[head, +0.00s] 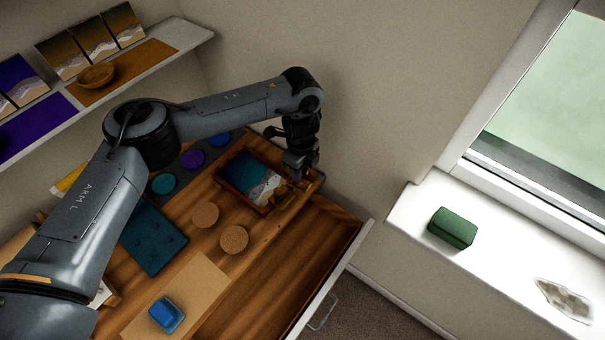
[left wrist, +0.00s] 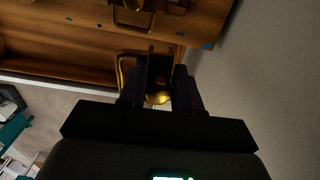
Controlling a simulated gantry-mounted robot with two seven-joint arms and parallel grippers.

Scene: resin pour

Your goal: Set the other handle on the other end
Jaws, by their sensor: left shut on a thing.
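A wooden tray (head: 229,187) with a blue-and-sand beach picture in its bottom lies on the wooden bench near the wall. My left gripper (head: 300,176) is above the bench beside the tray's right end, pointing down. Its jaws (left wrist: 160,85) are shut on a brass handle (left wrist: 121,72), whose bent bar shows left of the fingers in the left wrist view. Brass also shows at the tray's right end (head: 282,194); I cannot tell there which handle it is. Another brass handle (left wrist: 131,22) shows at the top of the left wrist view. My right gripper is out of view.
Two cork discs (head: 234,238), a dark teal mat (head: 152,238) and a blue block (head: 163,313) lie left of and nearer than the tray. An open wooden drawer (head: 300,262) is below. The windowsill holds a green box (head: 452,228).

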